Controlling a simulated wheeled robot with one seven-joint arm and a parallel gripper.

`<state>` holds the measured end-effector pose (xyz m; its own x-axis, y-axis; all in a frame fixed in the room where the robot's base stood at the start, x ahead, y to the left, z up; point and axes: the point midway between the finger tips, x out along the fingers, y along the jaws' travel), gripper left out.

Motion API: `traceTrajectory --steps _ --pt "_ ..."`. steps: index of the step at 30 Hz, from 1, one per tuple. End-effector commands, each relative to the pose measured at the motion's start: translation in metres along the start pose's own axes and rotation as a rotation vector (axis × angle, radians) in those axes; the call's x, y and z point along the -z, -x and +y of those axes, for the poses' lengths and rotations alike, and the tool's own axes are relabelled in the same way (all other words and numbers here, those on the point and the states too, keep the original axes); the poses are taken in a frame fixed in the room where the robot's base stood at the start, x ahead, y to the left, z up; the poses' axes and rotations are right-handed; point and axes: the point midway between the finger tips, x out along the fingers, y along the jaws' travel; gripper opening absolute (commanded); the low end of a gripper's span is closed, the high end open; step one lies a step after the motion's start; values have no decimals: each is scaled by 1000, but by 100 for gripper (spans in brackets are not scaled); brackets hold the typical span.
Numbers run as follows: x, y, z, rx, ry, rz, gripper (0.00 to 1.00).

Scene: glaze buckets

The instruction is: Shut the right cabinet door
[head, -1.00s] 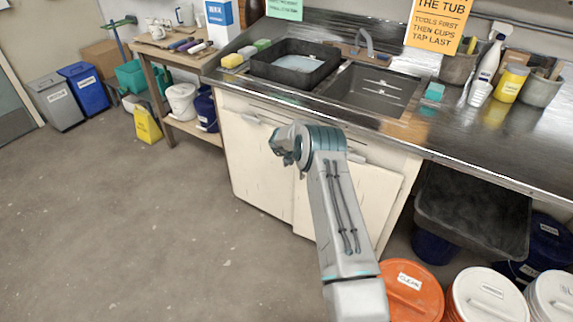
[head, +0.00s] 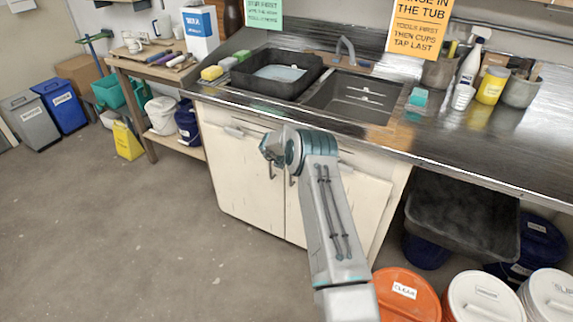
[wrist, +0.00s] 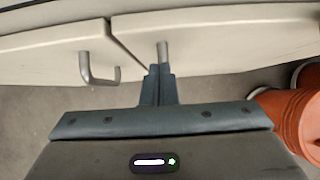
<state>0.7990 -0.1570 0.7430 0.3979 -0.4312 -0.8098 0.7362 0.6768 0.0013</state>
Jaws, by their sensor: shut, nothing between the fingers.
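The right cabinet door (head: 365,203) is a cream panel below the sink, partly hidden behind my arm. It also shows in the wrist view (wrist: 225,40), with its grey bar handle (wrist: 163,50). I cannot tell whether it is flush with the frame; a narrow wedge-shaped gap shows between it and the left door. The left cabinet door (head: 238,175), also cream, has its handle (wrist: 92,72) left of my gripper. My gripper (head: 268,150) is in front of the doors near their meeting edges. In the wrist view its fingers (wrist: 158,72) are together and empty, just below the right door's handle; contact is unclear.
An orange bucket (head: 408,296) and white-lidded buckets (head: 485,298) stand at the lower right, near my arm. A black tub (head: 462,215) sits under the counter (head: 455,150). A wooden side table (head: 150,72) is at the left.

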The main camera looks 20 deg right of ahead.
Motion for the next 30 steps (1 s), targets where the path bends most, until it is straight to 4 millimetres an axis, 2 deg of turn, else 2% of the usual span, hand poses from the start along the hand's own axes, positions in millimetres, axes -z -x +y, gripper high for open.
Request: traceTrajectory --steps 2,7,21,24,30 --pt "2 7 1 1 1 -2 0" --pt "23 33 13 -5 8 3 0" --pt "22 114 16 -1 2 5 0" --pt "22 124 16 0 0 6 0" --pt "23 130 16 0 1 8 0"
